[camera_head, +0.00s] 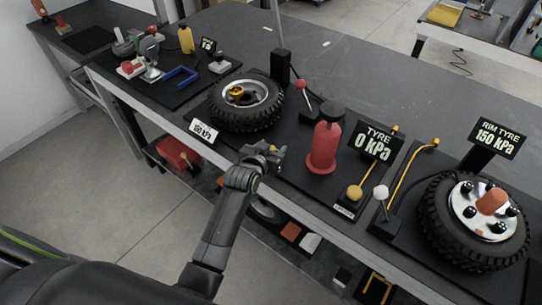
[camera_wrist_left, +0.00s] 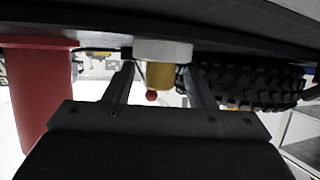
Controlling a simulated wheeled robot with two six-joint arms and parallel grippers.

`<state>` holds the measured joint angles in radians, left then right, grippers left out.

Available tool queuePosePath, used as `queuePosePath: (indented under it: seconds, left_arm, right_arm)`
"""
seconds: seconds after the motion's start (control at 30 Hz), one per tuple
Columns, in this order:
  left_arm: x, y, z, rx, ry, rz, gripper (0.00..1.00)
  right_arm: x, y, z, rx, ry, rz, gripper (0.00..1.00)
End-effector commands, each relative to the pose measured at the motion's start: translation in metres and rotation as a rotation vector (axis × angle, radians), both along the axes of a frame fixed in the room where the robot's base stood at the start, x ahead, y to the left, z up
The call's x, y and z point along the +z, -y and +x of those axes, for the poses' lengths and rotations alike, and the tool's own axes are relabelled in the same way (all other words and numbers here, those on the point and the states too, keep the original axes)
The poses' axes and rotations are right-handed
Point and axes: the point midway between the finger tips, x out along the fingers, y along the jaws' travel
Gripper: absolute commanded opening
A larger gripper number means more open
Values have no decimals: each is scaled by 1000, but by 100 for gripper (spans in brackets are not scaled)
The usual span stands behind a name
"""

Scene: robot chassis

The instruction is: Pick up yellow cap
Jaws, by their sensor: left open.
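The yellow cap (camera_wrist_left: 160,76) shows in the left wrist view, between the two fingers of my left gripper (camera_wrist_left: 162,84). It adjoins a white round piece (camera_wrist_left: 162,50) at the dark table surface. The fingers stand apart on either side of the cap; contact cannot be told. In the head view my left gripper (camera_head: 268,155) is at the front edge of the table, between the tyre and the red cylinder. Only a small yellow patch (camera_head: 273,148) shows beside it there, and the gripper hides the rest. My right gripper is not in view.
A red cylinder (camera_head: 323,148) stands right of the gripper. A tyre (camera_head: 246,104) with a yellow item in its hub lies to the left. A label sign (camera_head: 203,131) stands at the table's edge. Pressure signs, levers and another tyre (camera_head: 473,222) are further right.

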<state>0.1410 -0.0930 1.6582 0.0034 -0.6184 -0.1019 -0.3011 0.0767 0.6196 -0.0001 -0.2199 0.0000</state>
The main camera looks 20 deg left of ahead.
Motion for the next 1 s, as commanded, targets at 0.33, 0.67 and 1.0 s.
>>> queuePosePath:
  seconds: [0.33, 0.67, 1.0]
  left_arm:
    - [0, 0, 0, 0, -1, -1, 34]
    - [0, 0, 0, 0, -1, -1, 0]
    - [25, 0, 1, -1, 4, -2, 0]
  right_arm:
    - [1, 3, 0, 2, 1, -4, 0]
    - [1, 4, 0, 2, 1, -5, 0]
    - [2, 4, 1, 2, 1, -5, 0]
